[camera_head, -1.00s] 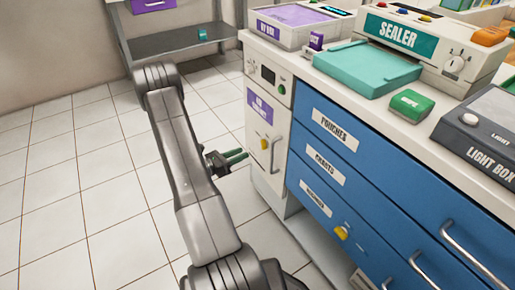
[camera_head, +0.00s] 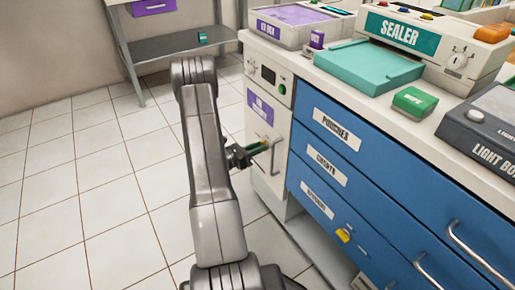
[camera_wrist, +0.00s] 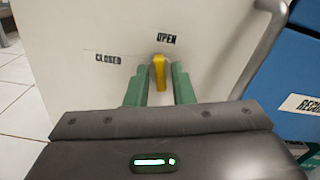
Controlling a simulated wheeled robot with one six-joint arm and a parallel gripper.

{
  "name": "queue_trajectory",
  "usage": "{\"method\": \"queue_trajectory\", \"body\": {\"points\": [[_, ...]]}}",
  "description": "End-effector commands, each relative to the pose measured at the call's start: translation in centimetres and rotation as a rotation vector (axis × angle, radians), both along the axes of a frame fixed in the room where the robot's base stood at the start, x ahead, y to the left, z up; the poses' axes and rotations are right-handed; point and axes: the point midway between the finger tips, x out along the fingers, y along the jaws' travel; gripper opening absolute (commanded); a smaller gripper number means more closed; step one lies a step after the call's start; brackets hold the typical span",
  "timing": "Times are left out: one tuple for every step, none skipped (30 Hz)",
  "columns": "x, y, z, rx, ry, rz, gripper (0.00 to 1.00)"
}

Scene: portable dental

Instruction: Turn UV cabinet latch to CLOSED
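The UV cabinet (camera_head: 264,125) is a white front with a purple label, left of the blue drawers. Its yellow latch (camera_wrist: 159,72) stands upright in the wrist view, its top by the OPEN label (camera_wrist: 166,39). The CLOSED label (camera_wrist: 108,58) is to its left. My gripper (camera_wrist: 158,84) is open, with one green finger on each side of the latch and a narrow gap to each. In the head view my gripper (camera_head: 256,148) is at the cabinet front and mostly covers the latch.
Blue drawers (camera_head: 340,165) with handles adjoin the cabinet on the right. A sealer (camera_head: 420,45) and a UV box (camera_head: 297,20) sit on the counter. The tiled floor at left is clear.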

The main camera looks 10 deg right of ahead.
Motion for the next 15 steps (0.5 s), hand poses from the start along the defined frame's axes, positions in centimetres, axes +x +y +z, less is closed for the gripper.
{"method": "queue_trajectory", "body": {"points": [[0.00, 0.01, 0.00, 0.000, 0.000, 0.000, 0.11], [0.00, 0.01, 0.00, 0.000, 0.000, 0.000, 0.05], [-0.01, 0.02, 0.00, 0.000, 0.000, 0.000, 0.00], [0.00, 0.02, 0.00, 0.000, 0.000, 0.000, 0.00], [0.00, 0.02, 0.00, 0.000, 0.000, 0.000, 0.00], [0.00, 0.02, 0.00, 0.000, 0.000, 0.000, 0.00], [0.00, 0.02, 0.00, 0.000, 0.000, 0.000, 0.00], [0.00, 0.02, 0.01, 0.000, 0.001, 0.000, 0.00], [-0.01, 0.03, 0.02, -0.001, 0.003, 0.000, 0.00], [0.00, 0.02, 0.03, -0.002, 0.006, 0.000, 0.00], [0.00, 0.03, 0.04, -0.003, 0.009, 0.000, 0.00], [0.01, 0.03, 0.07, -0.006, 0.016, 0.000, 0.00], [0.00, 0.03, 0.09, -0.009, 0.023, 0.000, 0.00], [0.01, 0.04, 0.11, -0.011, 0.031, 0.000, 0.00], [0.02, 0.04, 0.14, -0.016, 0.043, 0.000, 0.00]]}}
